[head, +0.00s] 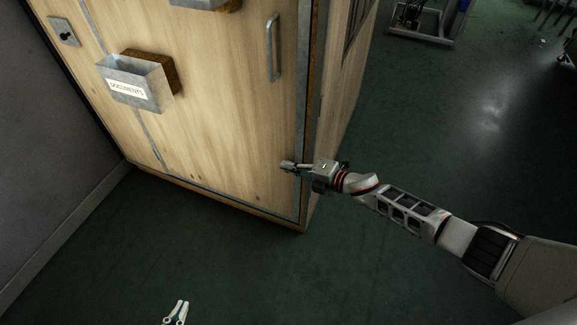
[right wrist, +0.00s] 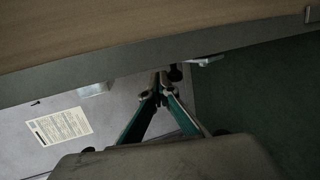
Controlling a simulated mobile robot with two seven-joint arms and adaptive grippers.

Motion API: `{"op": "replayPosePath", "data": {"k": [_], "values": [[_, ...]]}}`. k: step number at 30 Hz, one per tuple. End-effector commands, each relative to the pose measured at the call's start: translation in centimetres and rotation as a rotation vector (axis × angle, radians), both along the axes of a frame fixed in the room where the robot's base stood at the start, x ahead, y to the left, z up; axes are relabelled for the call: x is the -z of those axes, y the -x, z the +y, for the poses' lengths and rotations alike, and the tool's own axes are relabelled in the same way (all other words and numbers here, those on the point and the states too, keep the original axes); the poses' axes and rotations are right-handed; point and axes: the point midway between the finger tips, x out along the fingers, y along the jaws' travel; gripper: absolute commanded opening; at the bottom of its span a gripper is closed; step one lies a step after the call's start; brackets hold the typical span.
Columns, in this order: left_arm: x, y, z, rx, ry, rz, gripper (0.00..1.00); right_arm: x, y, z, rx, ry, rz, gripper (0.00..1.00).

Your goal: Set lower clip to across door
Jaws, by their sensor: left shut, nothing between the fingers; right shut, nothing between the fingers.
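The wooden dryer door (head: 215,130) fills the left and middle of the head view, closed, with a metal edge strip on its right. My right gripper (head: 290,167) is shut and empty at the lower right edge of the door. In the right wrist view its fingertips (right wrist: 161,88) meet just beside a dark knob. A light metal piece (right wrist: 205,60), which looks like the lower clip, lies right of the fingertips against the door edge; I cannot tell whether they touch. In the head view my gripper largely hides that spot. My left gripper (head: 177,311) is shut and empty, low over the floor.
A vertical handle (head: 273,48) and a documents box (head: 136,84) stick out from the door. A grey wall (head: 45,150) stands at the left. The green floor (head: 390,280) is clear in front. A metal frame (head: 420,25) stands at the back right.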

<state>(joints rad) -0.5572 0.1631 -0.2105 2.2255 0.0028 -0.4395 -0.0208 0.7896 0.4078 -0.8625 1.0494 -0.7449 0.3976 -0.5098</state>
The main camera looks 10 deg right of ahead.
Motion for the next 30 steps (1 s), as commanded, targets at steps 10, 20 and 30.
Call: {"op": "replayPosePath", "data": {"k": [10, 20, 30], "values": [[0.67, 0.75, 0.0, 0.0, -0.001, 0.018, 0.0, 0.03, 0.03, 0.02, 0.0, 0.0, 0.0, 0.0], [0.73, 0.84, 0.0, 0.0, 0.0, 0.02, 0.0, 0.03, 0.03, 0.02, 0.0, 0.0, 0.0, 0.0], [0.37, 0.21, -0.01, -0.001, 0.0, 0.007, 0.0, 0.01, 0.02, 0.02, 0.0, 0.0, 0.0, 0.0]]}}
